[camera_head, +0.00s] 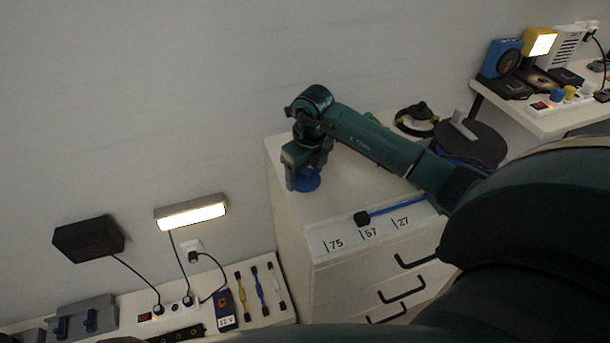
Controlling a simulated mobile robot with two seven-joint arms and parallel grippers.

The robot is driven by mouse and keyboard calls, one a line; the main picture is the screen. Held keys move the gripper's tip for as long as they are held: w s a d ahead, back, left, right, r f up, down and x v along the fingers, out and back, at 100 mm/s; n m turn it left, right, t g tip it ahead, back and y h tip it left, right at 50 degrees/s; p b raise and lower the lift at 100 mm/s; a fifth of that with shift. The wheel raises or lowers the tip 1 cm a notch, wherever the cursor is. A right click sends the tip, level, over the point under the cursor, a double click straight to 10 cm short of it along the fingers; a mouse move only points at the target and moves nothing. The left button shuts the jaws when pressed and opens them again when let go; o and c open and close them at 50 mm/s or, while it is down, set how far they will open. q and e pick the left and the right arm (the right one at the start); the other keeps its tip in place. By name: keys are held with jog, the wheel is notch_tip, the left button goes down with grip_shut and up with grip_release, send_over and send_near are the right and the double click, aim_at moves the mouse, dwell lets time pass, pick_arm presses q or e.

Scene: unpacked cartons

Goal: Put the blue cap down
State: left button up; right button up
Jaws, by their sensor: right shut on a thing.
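The blue cap (308,182) is at my right gripper (301,172), near the left edge of the white drawer cabinet's top (345,197). The right gripper points down and is shut on the cap. The gripper and wrist hide part of the cap. I cannot tell whether the cap touches the cabinet top. My left gripper is not in view.
On the cabinet lie a blue rod with a black head (362,218), a dark round disc (468,145) and a black ring-like item (416,120). A lower bench at left holds a power strip, a meter (226,310) and several cables. Another shelf (556,122) stands at right.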

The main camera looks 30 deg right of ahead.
jog(key=shift+f, duration=0.6)
jog(key=shift+f, duration=0.2)
jog(key=o, duration=0.9)
jog(key=shift+o, duration=0.2)
